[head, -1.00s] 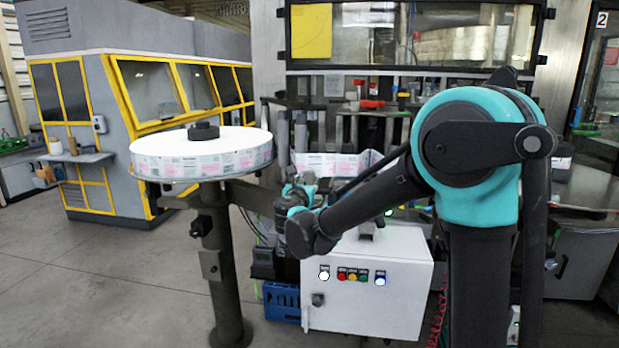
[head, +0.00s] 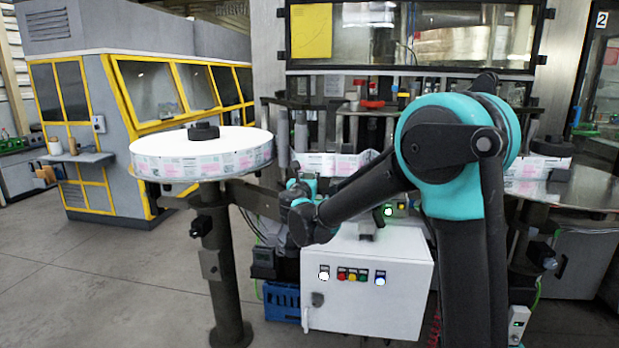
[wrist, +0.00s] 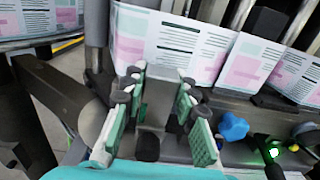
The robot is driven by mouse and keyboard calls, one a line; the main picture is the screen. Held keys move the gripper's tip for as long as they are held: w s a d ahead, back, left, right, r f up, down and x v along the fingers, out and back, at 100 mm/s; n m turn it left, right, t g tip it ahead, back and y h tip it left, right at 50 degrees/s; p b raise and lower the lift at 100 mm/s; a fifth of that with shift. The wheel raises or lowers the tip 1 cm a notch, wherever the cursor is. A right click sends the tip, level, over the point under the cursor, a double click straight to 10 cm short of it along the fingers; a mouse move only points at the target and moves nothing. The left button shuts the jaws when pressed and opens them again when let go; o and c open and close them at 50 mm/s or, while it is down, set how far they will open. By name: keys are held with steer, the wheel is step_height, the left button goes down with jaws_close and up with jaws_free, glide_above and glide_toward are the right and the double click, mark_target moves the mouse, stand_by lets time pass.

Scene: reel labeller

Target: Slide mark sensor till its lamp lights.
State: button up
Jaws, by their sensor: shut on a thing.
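My gripper (wrist: 160,84) has green-padded fingers, shut on a grey block-like part (wrist: 156,104) that I take to be the mark sensor; the fingers hide much of it. The printed label web (wrist: 180,45) runs just beyond the fingertips. A blue knob (wrist: 232,126) sits to the right of the fingers. Further right, a green lamp (wrist: 274,152) glows on a small dark unit; I cannot tell whether it belongs to the sensor. In the head view my wrist (head: 300,218) is in front of the label web (head: 330,163) and hides the fingers.
A large label reel (head: 200,158) on a post stands to the left. A white control box (head: 370,285) with coloured buttons is below my wrist. Another reel (head: 540,172) is at the right, partly behind my arm. Open floor lies at the front left.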

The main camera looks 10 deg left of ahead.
jaws_close()
steer(key=shift+a, duration=0.35)
steer(key=o, duration=0.9)
jaws_free()
steer(key=shift+s, duration=0.1)
steer(key=s, duration=1.1)
steer(key=shift+s+a, duration=0.15)
steer(key=shift+s, duration=0.25)
